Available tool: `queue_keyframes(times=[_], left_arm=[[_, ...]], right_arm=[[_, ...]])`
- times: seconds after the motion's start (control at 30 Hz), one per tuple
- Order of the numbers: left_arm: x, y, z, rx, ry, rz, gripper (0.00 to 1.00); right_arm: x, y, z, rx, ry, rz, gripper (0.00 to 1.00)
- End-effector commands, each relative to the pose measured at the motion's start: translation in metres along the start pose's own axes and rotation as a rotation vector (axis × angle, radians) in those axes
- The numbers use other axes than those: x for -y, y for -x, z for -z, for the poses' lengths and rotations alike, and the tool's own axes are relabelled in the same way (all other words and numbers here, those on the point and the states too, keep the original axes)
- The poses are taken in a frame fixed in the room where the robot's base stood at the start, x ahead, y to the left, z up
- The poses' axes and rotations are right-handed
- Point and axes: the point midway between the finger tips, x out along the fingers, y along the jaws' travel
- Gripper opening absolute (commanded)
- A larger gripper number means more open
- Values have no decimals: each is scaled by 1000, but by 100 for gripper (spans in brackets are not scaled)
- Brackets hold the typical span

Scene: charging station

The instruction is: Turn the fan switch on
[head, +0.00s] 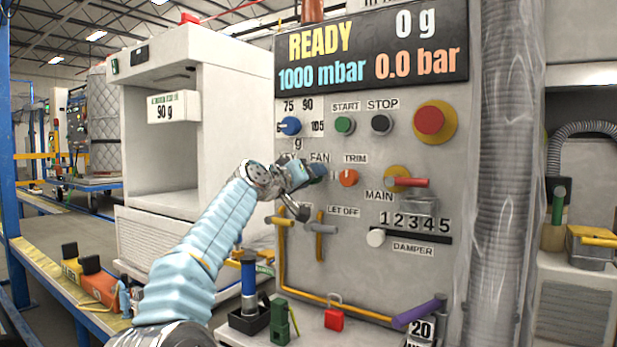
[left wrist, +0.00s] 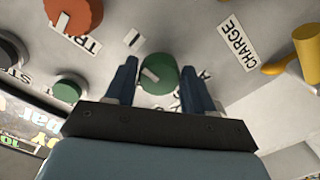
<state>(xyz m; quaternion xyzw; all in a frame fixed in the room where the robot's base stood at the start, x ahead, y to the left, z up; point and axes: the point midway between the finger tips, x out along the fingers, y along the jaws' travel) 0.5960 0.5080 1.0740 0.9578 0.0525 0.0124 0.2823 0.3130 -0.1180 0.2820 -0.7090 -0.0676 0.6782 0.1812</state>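The fan switch is a round green knob (left wrist: 158,74) with a white pointer bar, on the grey panel (head: 460,150). In the left wrist view it shows between the two dark blue fingers of my left gripper (left wrist: 157,68), one finger on each side. The fingers are apart; whether they touch the knob I cannot tell. The white bar is tilted in that view. In the head view my left gripper (head: 309,173) reaches the panel just under the FAN label (head: 319,158) and hides most of the knob. My right gripper is not in view.
Close by are the orange TRIM knob (head: 348,177), the green START button (head: 345,125), the blue dial (head: 290,126) and the red MAIN lever (head: 408,182). Yellow and grey valve handles (head: 320,228) stick out below. A display (head: 372,50) reads READY.

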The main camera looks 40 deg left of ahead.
Motion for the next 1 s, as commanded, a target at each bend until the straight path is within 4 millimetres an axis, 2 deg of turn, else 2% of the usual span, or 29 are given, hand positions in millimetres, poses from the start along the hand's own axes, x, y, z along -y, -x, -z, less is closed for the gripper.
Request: queue_keyframes(times=[0.03, 0.1, 0.47, 0.57, 0.8, 1.0], left_arm=[[0, 0, 0, -1, 0, 0, 62], [0, 0, 1, -2, 0, 0, 72], [0, 7, 1, -7, 0, 0, 72], [2, 22, 0, -9, 0, 0, 72], [2, 81, -1, -9, 0, -1, 72], [1, 121, -1, -6, 0, -1, 72]], right_arm=[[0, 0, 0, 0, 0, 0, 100], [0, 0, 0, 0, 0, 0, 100], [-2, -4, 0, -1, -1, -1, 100], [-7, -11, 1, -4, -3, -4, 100], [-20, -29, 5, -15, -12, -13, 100], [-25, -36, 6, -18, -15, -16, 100]])
